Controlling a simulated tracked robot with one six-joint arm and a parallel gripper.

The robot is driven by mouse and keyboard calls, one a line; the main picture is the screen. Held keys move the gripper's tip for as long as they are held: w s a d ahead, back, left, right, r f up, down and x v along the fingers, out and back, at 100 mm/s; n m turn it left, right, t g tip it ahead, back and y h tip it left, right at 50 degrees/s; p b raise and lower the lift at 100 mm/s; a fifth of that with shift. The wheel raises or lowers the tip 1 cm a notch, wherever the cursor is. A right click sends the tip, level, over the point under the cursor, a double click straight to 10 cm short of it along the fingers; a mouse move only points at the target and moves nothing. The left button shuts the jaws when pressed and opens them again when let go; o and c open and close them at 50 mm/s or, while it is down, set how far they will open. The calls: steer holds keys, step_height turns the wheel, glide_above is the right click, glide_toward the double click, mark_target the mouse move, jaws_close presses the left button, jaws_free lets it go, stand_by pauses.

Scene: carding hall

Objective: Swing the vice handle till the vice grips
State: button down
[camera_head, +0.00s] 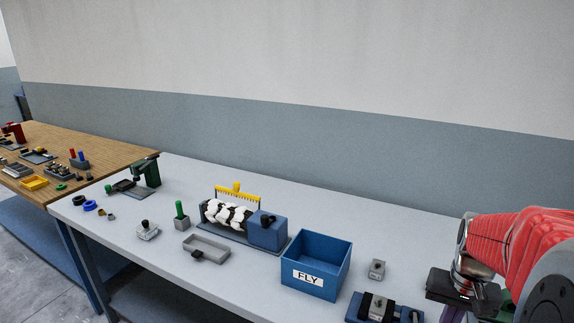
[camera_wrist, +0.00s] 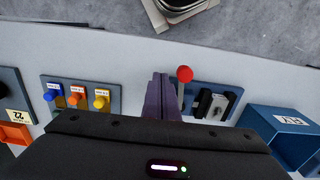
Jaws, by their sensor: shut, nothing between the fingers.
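The vice (camera_head: 362,304) sits at the front edge of the grey bench, cut off by the bottom of the head view. It has a blue base, dark jaw parts and a pale grey block (camera_head: 378,307) between them. In the wrist view the vice (camera_wrist: 203,103) is right of my gripper. Its handle is a thin bar with a red ball (camera_wrist: 185,73) at the end. My gripper (camera_wrist: 161,78) is shut and empty, its purple fingers just left of the handle. I cannot tell whether they touch it, or whether the jaws press on the block.
A blue FLY bin (camera_head: 316,263) stands beside the vice, with a small grey block (camera_head: 377,269) near it. A panel with blue, orange and yellow knobs (camera_wrist: 75,97) lies left of my gripper. A roller machine (camera_head: 240,220) and grey tray (camera_head: 206,248) are farther left.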

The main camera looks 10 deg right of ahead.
steer(key=shift+r, duration=1.5)
steer(key=s+a+r+n+t, duration=0.2)
steer(key=a+r+n, duration=0.1)
steer(key=a, duration=0.9)
steer(key=s+a+r+n+t, duration=0.2)
steer(key=a+r+n+t, duration=0.1)
steer(key=a, duration=0.9)
steer(key=shift+r+n+t, duration=0.3)
steer(key=shift+r+n, duration=0.1)
